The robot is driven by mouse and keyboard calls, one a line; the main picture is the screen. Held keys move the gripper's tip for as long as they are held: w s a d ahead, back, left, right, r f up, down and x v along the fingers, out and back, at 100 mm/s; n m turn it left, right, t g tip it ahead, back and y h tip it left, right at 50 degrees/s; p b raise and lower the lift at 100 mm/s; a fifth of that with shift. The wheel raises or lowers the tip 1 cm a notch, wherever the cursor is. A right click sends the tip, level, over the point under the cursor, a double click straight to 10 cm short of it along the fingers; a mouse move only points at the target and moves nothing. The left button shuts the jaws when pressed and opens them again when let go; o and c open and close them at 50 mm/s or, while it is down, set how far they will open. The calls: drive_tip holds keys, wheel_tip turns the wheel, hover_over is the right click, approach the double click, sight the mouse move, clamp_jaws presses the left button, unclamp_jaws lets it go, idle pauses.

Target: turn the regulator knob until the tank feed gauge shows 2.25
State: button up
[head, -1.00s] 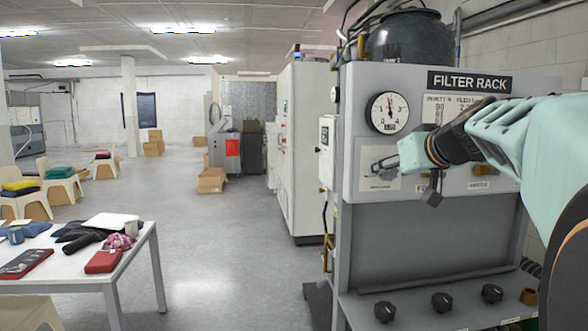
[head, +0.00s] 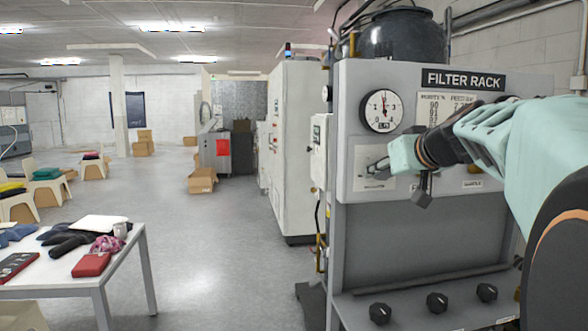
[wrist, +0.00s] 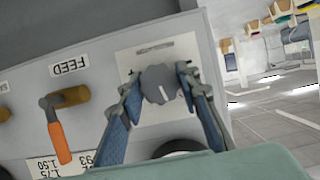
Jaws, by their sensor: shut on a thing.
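The grey lobed regulator knob (wrist: 160,86), with a white pointer mark, sits on a pale square plate (wrist: 132,62) in the wrist view. My gripper (wrist: 160,78) is shut on the knob, one finger on each side of it. In the head view my gripper (head: 378,166) is at the plate on the front panel, and the knob is hard to make out there. The round white gauge (head: 383,111) is above my gripper; its needle points almost straight up. Its small readout is too blurred to read surely.
An orange-handled valve (wrist: 60,135) is beside the knob, near the FEED label (wrist: 69,66). Black knobs (head: 437,302) line the lower shelf. A printed chart (head: 432,109), partly hidden by my arm, is right of the gauge. A cluttered table (head: 115,262) stands at left; open floor lies between.

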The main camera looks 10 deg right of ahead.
drive_tip(key=m+y+b, duration=0.1)
drive_tip(key=b, duration=0.2)
drive_tip(key=shift+f, duration=0.3)
drive_tip(key=shift+r+m+y+b, duration=0.1)
drive_tip(key=shift+m+y+b, duration=0.45)
drive_tip(key=shift+m, duration=0.45)
drive_tip(key=shift+r+m+y, duration=0.2)
drive_tip(key=shift+m+y, duration=0.05)
drive_tip(key=shift+m, duration=0.05)
drive_tip(key=o, duration=1.2)
drive_tip(key=shift+c, duration=0.2)
